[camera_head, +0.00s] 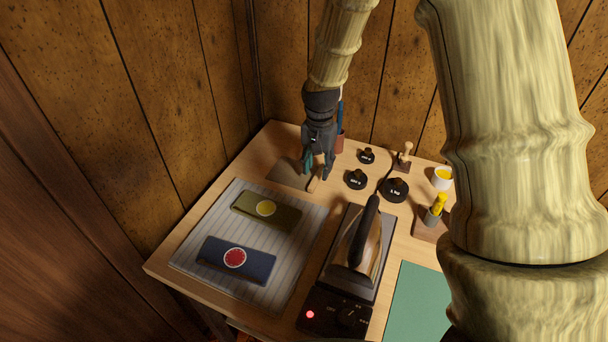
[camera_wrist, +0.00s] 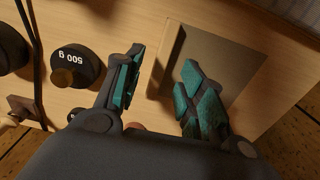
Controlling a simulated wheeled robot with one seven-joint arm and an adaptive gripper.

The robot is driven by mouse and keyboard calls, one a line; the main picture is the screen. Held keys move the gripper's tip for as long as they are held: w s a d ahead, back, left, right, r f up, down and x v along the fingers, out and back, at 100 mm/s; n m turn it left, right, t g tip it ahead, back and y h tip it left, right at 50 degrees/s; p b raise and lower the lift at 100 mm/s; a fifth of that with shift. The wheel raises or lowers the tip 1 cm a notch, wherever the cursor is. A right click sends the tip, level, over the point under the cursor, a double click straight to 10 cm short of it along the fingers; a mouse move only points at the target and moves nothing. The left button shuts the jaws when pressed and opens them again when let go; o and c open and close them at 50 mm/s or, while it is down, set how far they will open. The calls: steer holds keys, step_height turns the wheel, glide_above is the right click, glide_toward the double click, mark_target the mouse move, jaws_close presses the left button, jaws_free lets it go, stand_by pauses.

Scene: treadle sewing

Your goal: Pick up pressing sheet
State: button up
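The pressing sheet is a thin grey-brown rectangle (camera_head: 287,174) lying flat near the table's back left corner. A pale wooden strip (camera_head: 314,184) runs along its right edge. In the wrist view the sheet (camera_wrist: 232,58) and its wooden strip (camera_wrist: 164,62) show below my gripper. My gripper (camera_head: 316,168) points down over the strip end of the sheet. In the wrist view its teal-padded fingers (camera_wrist: 162,82) are apart, one on each side of the strip, with nothing seen between them held. I cannot tell the exact height of the fingertips above the table.
A striped cloth (camera_head: 190,262) with an olive bundle (camera_head: 280,217) and a navy bundle (camera_head: 255,264) lies in front. A red-brown cup (camera_head: 339,144) stands behind my gripper.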

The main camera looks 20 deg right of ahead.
steer(key=shift+f, duration=1.5)
steer(key=shift+c, duration=0.4)
jaws_close()
steer(key=shift+r, duration=0.15)
